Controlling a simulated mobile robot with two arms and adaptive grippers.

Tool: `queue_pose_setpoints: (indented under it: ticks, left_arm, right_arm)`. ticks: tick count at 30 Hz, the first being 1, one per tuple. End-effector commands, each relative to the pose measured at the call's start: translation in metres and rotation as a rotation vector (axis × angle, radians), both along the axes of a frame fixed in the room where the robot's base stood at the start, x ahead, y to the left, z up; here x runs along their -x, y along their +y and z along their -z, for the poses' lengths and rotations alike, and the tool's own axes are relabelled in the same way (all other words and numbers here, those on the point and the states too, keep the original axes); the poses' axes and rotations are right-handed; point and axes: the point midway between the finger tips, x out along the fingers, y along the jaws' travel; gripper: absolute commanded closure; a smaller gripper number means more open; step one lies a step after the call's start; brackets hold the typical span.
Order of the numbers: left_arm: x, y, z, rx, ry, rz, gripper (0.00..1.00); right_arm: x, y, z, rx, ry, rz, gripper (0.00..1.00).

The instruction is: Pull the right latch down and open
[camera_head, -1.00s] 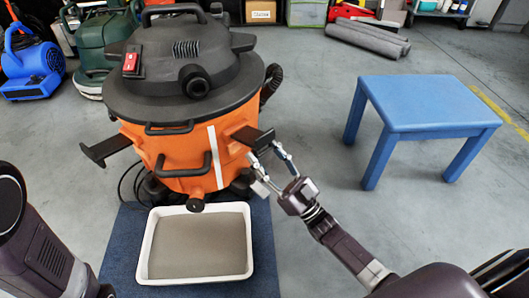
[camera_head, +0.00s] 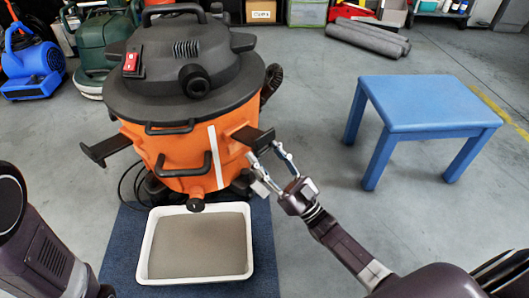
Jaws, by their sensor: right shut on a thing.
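The orange shop vacuum (camera_head: 180,158) with a black lid stands at the centre left. Its right latch (camera_head: 252,137) is a black piece sticking out from the right side of the orange drum. Its left latch (camera_head: 105,148) sticks out on the left side. My right gripper (camera_head: 265,164) is at the right latch, reaching up from the lower right, with its fingers shut on the latch's outer end. The exact finger contact is small and partly hidden. My left arm shows at the lower left, but its gripper is not visible.
A white tray (camera_head: 145,246) with a grey-brown pad lies on a blue mat (camera_head: 265,262) in front of the vacuum. A blue table (camera_head: 428,105) stands at the right. A blue blower (camera_head: 32,70) and green vacuum (camera_head: 98,45) stand back left. Floor between vacuum and table is clear.

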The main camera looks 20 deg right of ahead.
Motion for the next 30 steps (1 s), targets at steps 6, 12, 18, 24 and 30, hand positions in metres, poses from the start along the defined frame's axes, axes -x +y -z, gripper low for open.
queue_pose_setpoints:
  ticks: [6, 12, 18, 24, 30]
  left_arm:
    - [0.000, 0.000, 0.000, 0.000, 0.000, 0.000, 0.42]
    - [0.000, 0.000, 0.000, 0.000, 0.000, 0.000, 0.42]
    - [-0.001, 0.000, 0.000, 0.001, 0.003, 0.001, 0.42]
    - [-0.001, 0.000, 0.000, 0.002, 0.003, 0.002, 0.42]
    - [0.000, 0.000, 0.000, 0.000, 0.001, 0.001, 0.42]
  right_arm:
    - [-0.003, 0.001, 0.003, 0.005, 0.011, 0.002, 1.00]
    - [-0.002, 0.001, 0.002, 0.004, 0.009, 0.002, 0.47]
    - [-0.001, 0.000, 0.002, 0.003, 0.008, 0.002, 0.47]
    - [0.008, -0.006, 0.012, 0.004, 0.010, 0.003, 0.47]
    - [0.037, -0.022, 0.037, 0.004, 0.013, 0.002, 0.47]
